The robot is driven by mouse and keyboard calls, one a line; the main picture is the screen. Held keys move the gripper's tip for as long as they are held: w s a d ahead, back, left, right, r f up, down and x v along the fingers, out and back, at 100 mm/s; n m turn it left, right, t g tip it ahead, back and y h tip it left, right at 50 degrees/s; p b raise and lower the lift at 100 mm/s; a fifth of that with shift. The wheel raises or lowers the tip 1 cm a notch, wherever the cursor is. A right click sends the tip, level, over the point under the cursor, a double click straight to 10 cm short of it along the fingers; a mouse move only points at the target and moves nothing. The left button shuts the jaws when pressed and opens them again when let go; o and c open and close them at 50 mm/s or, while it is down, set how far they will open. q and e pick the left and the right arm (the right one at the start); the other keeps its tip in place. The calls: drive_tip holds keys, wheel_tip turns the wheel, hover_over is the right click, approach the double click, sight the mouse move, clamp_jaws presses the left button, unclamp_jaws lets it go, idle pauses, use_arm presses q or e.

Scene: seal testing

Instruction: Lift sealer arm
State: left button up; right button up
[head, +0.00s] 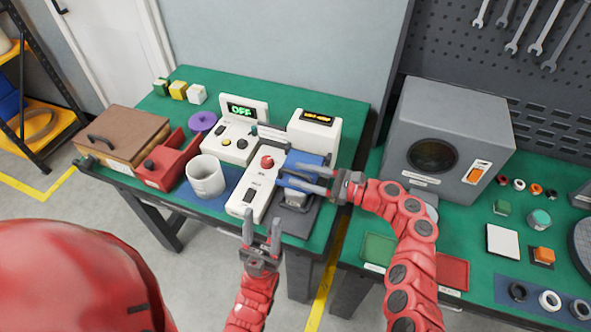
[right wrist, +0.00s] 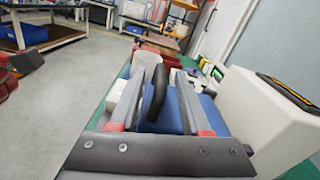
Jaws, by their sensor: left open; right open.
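The sealer is a white machine (head: 314,135) with a blue arm (head: 303,159) on the green bench. In the right wrist view its white body (right wrist: 265,115) is at the right, with the blue arm (right wrist: 170,118) behind a dark handle (right wrist: 155,93). My right gripper (head: 302,178) is open at the front of the blue arm. In the right wrist view its two fingers (right wrist: 162,98) stand on either side of the handle; I cannot tell whether they touch it. My left gripper (head: 261,226) is open and empty, in front of the bench edge, below the white control box.
A white control box (head: 253,185) with a red button, a white cup (head: 206,177) and a red device (head: 165,163) stand left of the sealer. A brown box (head: 118,140) is farther left. A grey chamber (head: 450,140) stands on the right bench.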

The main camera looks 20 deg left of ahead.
drive_tip(key=shift+a, duration=1.1)
drive_tip(key=shift+w, duration=0.1)
clamp_jaws()
idle(0.6)
